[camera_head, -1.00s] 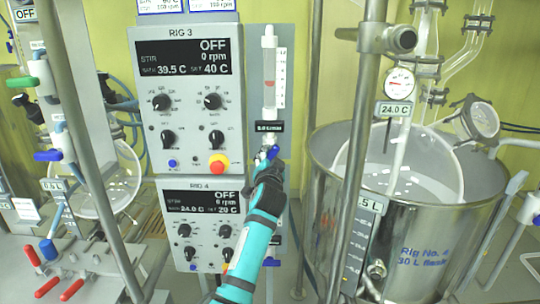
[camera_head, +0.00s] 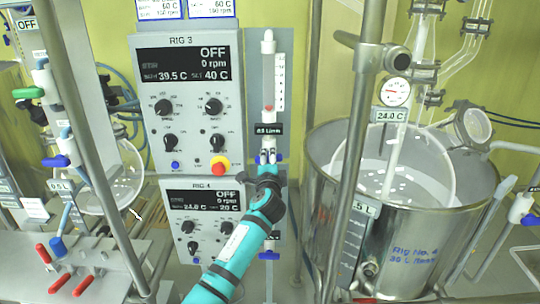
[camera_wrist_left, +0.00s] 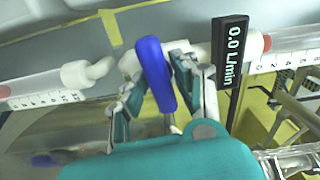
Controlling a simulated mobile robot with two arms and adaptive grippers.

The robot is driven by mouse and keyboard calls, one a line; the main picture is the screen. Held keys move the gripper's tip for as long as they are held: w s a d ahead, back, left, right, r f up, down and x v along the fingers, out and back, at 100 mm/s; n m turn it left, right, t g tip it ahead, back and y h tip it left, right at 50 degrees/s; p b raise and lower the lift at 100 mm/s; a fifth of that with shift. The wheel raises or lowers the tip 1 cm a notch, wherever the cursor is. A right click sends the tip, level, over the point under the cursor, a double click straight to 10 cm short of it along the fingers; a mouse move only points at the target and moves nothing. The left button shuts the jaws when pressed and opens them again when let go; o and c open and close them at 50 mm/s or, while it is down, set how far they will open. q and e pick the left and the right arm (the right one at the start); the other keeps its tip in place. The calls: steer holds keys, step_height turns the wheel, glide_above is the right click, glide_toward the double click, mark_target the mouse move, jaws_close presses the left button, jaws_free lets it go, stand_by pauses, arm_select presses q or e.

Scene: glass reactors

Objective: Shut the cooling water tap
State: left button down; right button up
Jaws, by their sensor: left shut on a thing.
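The cooling water tap has a blue handle (camera_wrist_left: 157,75) below an upright flow meter (camera_head: 268,85) beside the Rig 3 control box. In the head view the handle lies crosswise, its blue ends showing on both sides of my left gripper (camera_head: 267,158). In the left wrist view the fingers of my left gripper (camera_wrist_left: 155,85) are around the handle, one on each side. The black flow display (camera_wrist_left: 232,62) reads 0.0 L/min. The meter's red float (camera_head: 268,107) is low in its tube. My right gripper is not in view.
The Rig 3 box (camera_head: 190,100) and Rig 4 box (camera_head: 200,215) are left of the tap. A steel vessel (camera_head: 400,240) and an upright metal post (camera_head: 350,150) stand to the right. Another blue tap handle (camera_head: 269,255) sits below.

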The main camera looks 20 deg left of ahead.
arm_select(q)
steer(key=shift+a+r+m, duration=0.15)
steer(key=shift+a+m, duration=0.05)
steer(key=shift+m, duration=0.3)
steer(key=shift+p, duration=0.3)
steer(key=c, duration=1.5)
jaws_free()
steer(key=o, duration=0.3)
steer(key=shift+w+a, duration=0.1)
steer(key=shift+o, duration=0.2)
steer(key=shift+s+d, duration=0.3)
steer(key=shift+s, duration=0.1)
steer(key=v, duration=1.1)
steer(key=shift+a, duration=0.15)
steer(key=shift+f, duration=0.2)
